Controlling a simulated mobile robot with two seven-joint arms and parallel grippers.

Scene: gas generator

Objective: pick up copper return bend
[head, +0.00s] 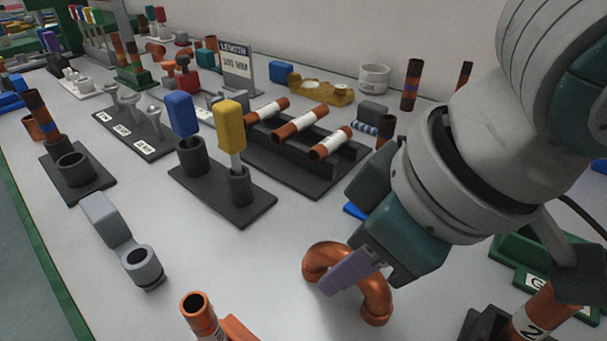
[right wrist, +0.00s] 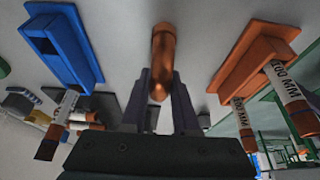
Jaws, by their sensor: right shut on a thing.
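The copper return bend (head: 375,295) is a shiny orange U-shaped pipe at the lower middle of the head view. My right gripper (head: 345,275) is shut on it, with a purple-grey finger across the bend's middle. In the right wrist view the bend (right wrist: 161,65) sits between the two fingers of the right gripper (right wrist: 160,95). I cannot tell whether the bend touches the table or is slightly above it. My left gripper is not in view.
A black rack with labelled copper tubes (head: 290,165) stands behind the bend. A stand with blue and yellow handled tools (head: 235,195) is to the left. A grey fitting (head: 140,265) and an upright copper pipe (head: 200,315) are nearer. Bare white table lies between.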

